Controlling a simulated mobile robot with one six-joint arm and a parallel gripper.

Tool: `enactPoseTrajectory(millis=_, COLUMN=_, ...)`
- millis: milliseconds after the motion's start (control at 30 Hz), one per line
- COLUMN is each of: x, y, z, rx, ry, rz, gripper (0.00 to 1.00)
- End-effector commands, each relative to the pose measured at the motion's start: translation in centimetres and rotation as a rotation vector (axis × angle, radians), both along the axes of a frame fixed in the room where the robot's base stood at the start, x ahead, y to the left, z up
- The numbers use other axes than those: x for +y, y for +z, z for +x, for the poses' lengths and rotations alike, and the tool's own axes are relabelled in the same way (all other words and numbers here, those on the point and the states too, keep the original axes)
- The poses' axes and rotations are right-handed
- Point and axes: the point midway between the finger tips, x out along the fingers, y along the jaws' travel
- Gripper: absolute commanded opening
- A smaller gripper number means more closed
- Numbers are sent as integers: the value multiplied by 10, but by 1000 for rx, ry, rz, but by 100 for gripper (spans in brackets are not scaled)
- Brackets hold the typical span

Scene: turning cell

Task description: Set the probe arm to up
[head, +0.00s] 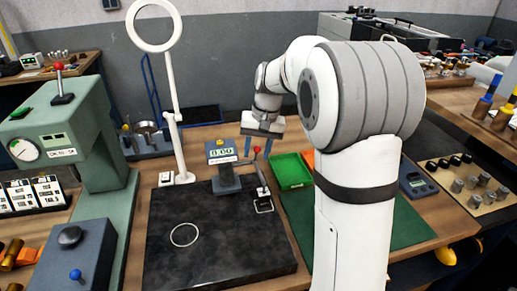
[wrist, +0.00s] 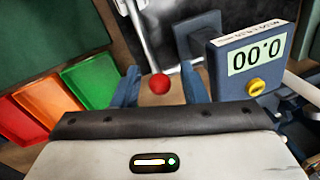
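The probe arm (head: 262,181) is a thin pale rod with a red ball (head: 257,149) on its end, beside the small blue gauge (head: 220,155) with a 0.00 display. My gripper (head: 259,148) is open at the ball. In the wrist view my gripper (wrist: 159,80) has its two blue fingers apart, with the red ball (wrist: 159,85) between them in the picture and a gap on each side. I cannot tell how deep the ball sits. The probe arm (wrist: 138,35) runs away from the ball there.
The dark plate (head: 215,250) fills the bench front, with a ring (head: 184,235) on it. A lamp magnifier (head: 170,100) stands left of the gauge. A green tray (head: 291,171) lies close on the right. A green press (head: 95,130) stands far left.

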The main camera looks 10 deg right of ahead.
Motion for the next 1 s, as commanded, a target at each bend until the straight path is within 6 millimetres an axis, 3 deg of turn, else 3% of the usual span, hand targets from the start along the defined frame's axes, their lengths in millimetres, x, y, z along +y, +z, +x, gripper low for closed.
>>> enactPoseTrajectory(millis=67, x=0, y=0, z=0, rx=0, ry=0, rz=0, gripper=39)
enactPoseTrajectory(millis=533, x=-1, y=0, z=0, rx=0, ry=-1, rz=0, gripper=1)
enactPoseTrajectory(millis=1000, x=-2, y=3, z=1, rx=12, ry=-2, rz=-1, gripper=0)
